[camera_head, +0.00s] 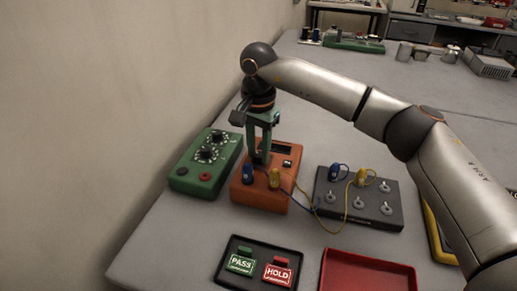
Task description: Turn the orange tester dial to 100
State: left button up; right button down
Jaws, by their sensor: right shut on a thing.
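The orange tester (262,199) stands on the grey table, left of centre. My right gripper (261,160) points straight down over the upper left of the tester. Its green fingers are shut on the tester dial, which they mostly hide. I cannot read the dial's setting or the display. My left gripper is not in view.
A green box (207,163) with two black dials stands close left. A dark terminal board (357,199) stands right, joined by blue and yellow wires. In front lie a black tray (258,262) with PASS and HOLD tags and an empty red tray (368,273). A wall bounds the left.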

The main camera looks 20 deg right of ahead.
jog(key=m, duration=0.3)
jog(key=shift+m, duration=0.4)
jog(key=m, duration=0.4)
jog(key=shift+m+p, duration=0.3)
jog(key=shift+p, duration=0.1)
jog(key=m, duration=0.4)
jog(key=shift+m, duration=1.7)
jog(key=c, duration=0.6)
grip_release()
jog(key=shift+s, duration=0.1)
